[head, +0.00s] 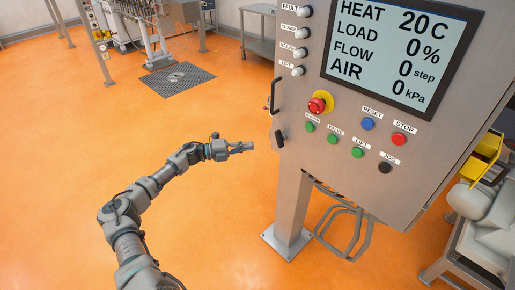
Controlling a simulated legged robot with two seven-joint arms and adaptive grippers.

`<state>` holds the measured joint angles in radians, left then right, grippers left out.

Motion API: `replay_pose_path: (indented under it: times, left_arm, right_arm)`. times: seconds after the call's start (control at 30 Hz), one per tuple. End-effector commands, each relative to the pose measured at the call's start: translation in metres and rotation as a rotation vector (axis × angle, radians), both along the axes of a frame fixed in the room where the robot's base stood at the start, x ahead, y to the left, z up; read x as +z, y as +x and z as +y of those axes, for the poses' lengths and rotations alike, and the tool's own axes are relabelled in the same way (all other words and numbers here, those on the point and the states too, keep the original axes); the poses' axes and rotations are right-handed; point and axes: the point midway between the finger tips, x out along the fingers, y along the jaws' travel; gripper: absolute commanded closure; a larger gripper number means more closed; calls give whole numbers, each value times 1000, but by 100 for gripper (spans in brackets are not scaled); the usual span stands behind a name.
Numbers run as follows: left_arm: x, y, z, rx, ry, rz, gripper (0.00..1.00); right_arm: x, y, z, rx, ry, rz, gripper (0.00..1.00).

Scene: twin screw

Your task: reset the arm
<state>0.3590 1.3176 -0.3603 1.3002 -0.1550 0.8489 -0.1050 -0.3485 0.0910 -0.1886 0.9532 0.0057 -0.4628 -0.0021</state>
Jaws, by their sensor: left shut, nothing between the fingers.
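My left arm comes in from the bottom left and reaches toward the middle of the head view. My left gripper (241,147) is shut and empty, pointing right over the orange floor. It is left of the grey control panel (340,185) and appears apart from it. My right gripper is not in view. The panel has a display (398,50) reading HEAT 20 C, LOAD 0%, FLOW 0 step, AIR 0 kPa.
The panel holds a red emergency knob (317,105), a blue RESET button (368,124), a red STOP button (399,139) and several others. A post (292,205) carries it. A floor grate (178,79) lies behind. Orange floor is clear at left.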

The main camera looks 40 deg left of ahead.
Motion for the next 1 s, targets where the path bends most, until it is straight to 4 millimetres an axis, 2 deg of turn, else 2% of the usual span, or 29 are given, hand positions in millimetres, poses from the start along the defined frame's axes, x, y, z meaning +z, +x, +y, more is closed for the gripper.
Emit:
replay_pose_path:
  times: [0.1, 0.23, 0.57, 0.67, 0.77, 0.87, 1.0]
  left_arm:
    - [-2, -14, 17, 1, 4, 5, 100]
    - [-1, -25, 27, -1, 4, 3, 100]
    - [0, -28, 33, -1, 1, 2, 100]
    - [-11, -26, 34, 17, -19, 14, 100]
    - [-51, -19, 36, 88, -85, 60, 100]
    - [-121, -12, 39, 216, -192, 150, 100]
    - [-240, -21, 34, 428, -345, 319, 100]
  right_arm:
    - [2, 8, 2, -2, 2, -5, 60]
    - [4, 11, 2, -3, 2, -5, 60]
    - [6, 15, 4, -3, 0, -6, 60]
    - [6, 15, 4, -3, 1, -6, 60]
    - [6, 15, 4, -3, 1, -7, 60]
    - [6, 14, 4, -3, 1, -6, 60]
    - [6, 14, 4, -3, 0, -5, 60]
